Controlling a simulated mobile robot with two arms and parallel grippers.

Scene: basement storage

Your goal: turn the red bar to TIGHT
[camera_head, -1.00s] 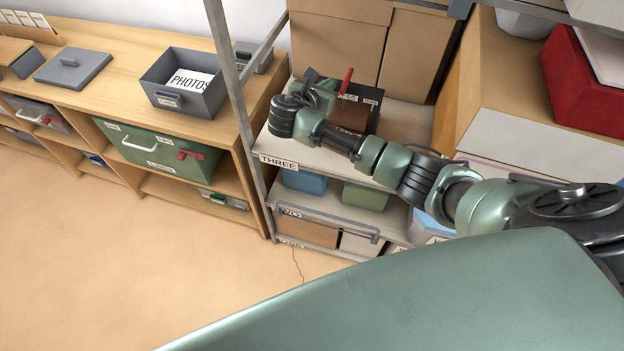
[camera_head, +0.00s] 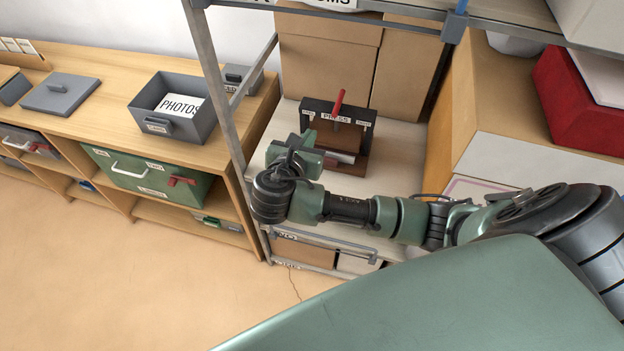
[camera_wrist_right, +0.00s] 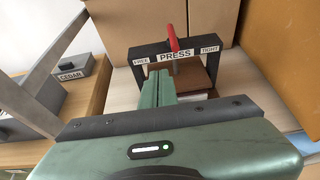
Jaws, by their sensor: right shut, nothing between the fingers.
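The press (camera_head: 368,118) is a dark frame over a brown block on the rack's shelf. Its red bar (camera_head: 338,104) stands up at the middle of the top beam, leaning slightly right in the head view. In the right wrist view the red bar (camera_wrist_right: 172,38) points away from me, above the word PRESS, between FREE on the left and TIGHT on the right. My right gripper (camera_head: 308,146) is shut and empty in front of the press, to the left, apart from the bar. Its fingers (camera_wrist_right: 158,80) point toward the press. My left gripper is not in view.
A rack post (camera_head: 218,90) stands left of my right gripper. Cardboard boxes (camera_head: 325,60) stand close behind the press. Bare shelf (camera_head: 400,150) lies right of it. A wooden bench (camera_head: 100,75) with a PHOTOS box (camera_head: 150,125) is at left.

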